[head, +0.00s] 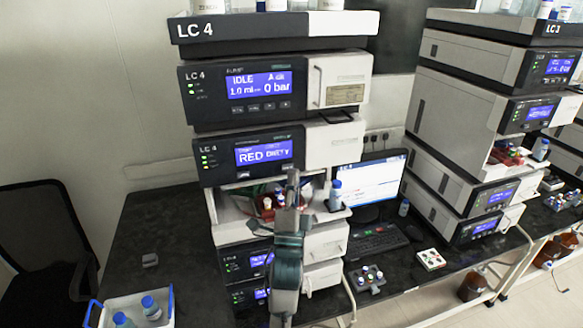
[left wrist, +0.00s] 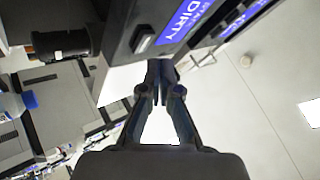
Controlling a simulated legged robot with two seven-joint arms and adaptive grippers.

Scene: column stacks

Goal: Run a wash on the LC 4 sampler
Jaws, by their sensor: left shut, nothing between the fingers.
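The LC 4 stack (head: 277,120) stands in the middle of the head view. The pump module (head: 222,110) above reads "IDLE" and "0 bar". My left gripper (head: 293,175) is shut and empty, pointing up in front of the sampler's lower front. It shows shut in the left wrist view (left wrist: 160,72) too. I cannot tell whether it touches the sampler. It hides part of the open bay below.
A vial bottle (head: 335,195) and coloured caps (head: 268,203) sit in the bay under the sampler. A monitor (head: 366,182) and keyboard (head: 377,243) stand to the right, with the LC 3 stack (head: 470,110) beyond. A white caddy (head: 130,308) with blue-capped bottles is at lower left.

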